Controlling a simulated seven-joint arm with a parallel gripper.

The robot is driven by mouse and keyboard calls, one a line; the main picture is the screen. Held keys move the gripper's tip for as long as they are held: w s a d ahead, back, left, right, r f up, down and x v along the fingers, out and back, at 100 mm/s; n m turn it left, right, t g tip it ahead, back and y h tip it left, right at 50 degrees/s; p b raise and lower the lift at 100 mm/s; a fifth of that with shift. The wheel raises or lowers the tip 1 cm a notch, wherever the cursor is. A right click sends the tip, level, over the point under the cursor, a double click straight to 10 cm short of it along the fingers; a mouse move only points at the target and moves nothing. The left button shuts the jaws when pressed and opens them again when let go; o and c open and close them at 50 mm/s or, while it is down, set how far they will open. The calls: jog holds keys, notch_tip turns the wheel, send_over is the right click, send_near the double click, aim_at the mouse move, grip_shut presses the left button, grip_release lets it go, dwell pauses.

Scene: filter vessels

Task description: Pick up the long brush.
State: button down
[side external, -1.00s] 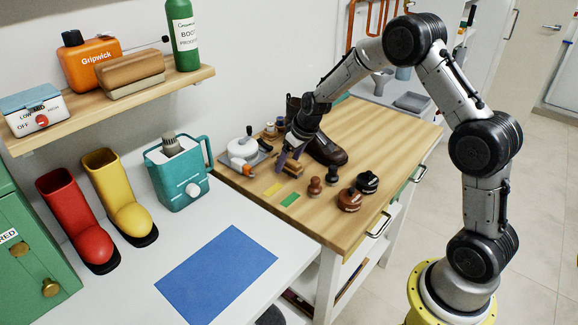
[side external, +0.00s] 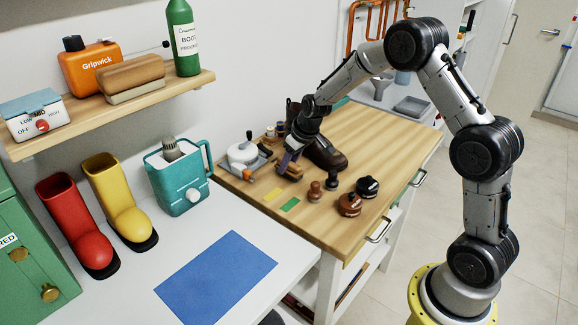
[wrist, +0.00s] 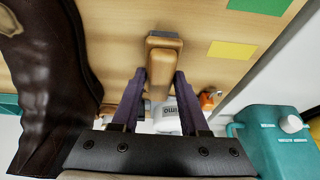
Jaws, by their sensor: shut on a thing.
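The long brush (wrist: 163,65) has a tan wooden body with a greyish underside. In the wrist view it lies lengthwise between the tips of my two dark purple fingers. My gripper (wrist: 159,76) is shut on it. In the side view my gripper (side external: 287,160) points down at the brush (side external: 291,173) near the back left of the wooden worktop. The fingers and wrist partly cover it there. I cannot tell whether it touches the worktop.
A dark brown boot (side external: 326,153) stands close beside my gripper. A tray with a white pot (side external: 243,153) is to the left. Yellow (side external: 273,194) and green (side external: 290,205) patches, small round brushes (side external: 315,192) and polish tins (side external: 350,204) lie in front. The worktop's right part is clear.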

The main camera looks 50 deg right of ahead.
notch_tip(320, 180, up, 2)
jog(key=shift+w+r, duration=0.1)
jog(key=shift+r, duration=0.1)
jog(key=s+r, duration=0.2)
jog(key=r, duration=0.1)
jog(key=s+r, duration=0.2)
jog(key=shift+a+r, duration=0.15)
jog(key=shift+a, duration=0.25)
jog(key=s+a+r, duration=0.2)
jog(key=s+r, duration=0.2)
jog(key=s, duration=0.6)
jog(key=shift+r, duration=0.35)
jog(key=c, duration=1)
grip_release()
jog(key=shift+w, duration=0.1)
grip_shut()
